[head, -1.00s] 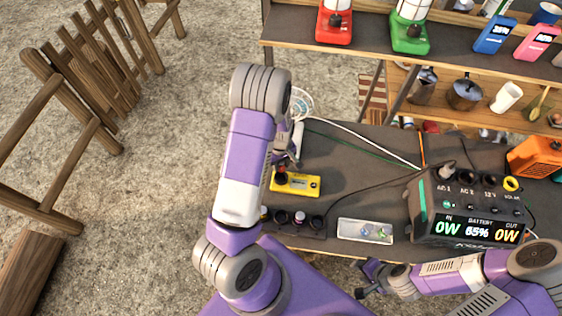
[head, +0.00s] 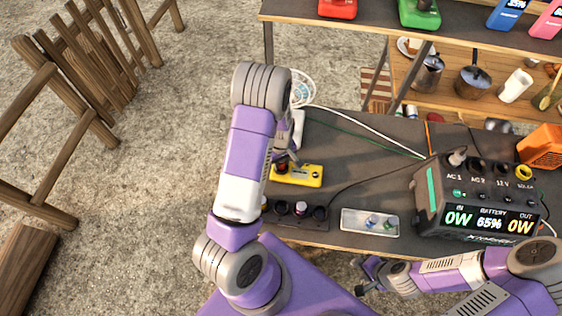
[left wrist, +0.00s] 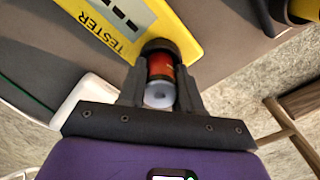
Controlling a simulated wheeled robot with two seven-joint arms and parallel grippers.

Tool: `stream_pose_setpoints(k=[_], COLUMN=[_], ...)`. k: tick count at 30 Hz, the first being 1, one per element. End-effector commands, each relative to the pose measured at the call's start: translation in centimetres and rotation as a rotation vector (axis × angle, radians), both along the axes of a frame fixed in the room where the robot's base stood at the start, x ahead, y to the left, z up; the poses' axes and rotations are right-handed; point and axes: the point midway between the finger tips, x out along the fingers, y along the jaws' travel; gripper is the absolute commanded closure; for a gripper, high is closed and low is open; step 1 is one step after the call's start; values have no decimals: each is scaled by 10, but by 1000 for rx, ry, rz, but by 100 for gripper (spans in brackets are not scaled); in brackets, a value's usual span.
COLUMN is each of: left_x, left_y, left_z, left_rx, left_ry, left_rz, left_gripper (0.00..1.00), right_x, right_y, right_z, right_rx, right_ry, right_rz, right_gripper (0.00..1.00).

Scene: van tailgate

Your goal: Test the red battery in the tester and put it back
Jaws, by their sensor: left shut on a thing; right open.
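The yellow tester (head: 308,176) lies on the grey worktop at the left and also shows at the top of the left wrist view (left wrist: 112,22). My left gripper (head: 284,160) is at the tester's left end. In the left wrist view it is shut on the red battery (left wrist: 160,68), whose pale end faces the camera. The battery's far end meets a dark round cup on the tester; I cannot tell how deep it sits. My right gripper (head: 368,279) is open and empty, low in front of the worktop edge.
A dark holder (head: 312,224) with several round wells stands at the front edge. Right of it are a clear tray (head: 347,224) with small items and a power station (head: 428,212) reading 65%. Cables cross the worktop behind. A shelf (head: 375,18) overhangs the back.

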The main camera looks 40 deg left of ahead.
Motion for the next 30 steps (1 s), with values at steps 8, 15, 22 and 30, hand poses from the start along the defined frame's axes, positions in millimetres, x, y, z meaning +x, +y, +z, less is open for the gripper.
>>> stream_pose_setpoints(k=[8, 15, 22, 30], left_x=[-5, -8, -9, -9], left_y=[-3, -2, 0, 0], left_z=[-9, -11, -11, -5], left_rx=[-5, -5, -3, -1], left_ry=[13, 19, 21, 21], left_rz=[0, 2, 4, 4], left_gripper=[64, 36, 36, 36], right_x=[0, 0, 0, 0], right_y=[0, 0, 0, 0], right_z=[-3, -3, -3, -2], right_rx=[0, 0, 0, 0], right_ry=[0, 0, 0, 0], right_rz=[0, 0, 0, 0], right_gripper=[57, 57, 57, 57])
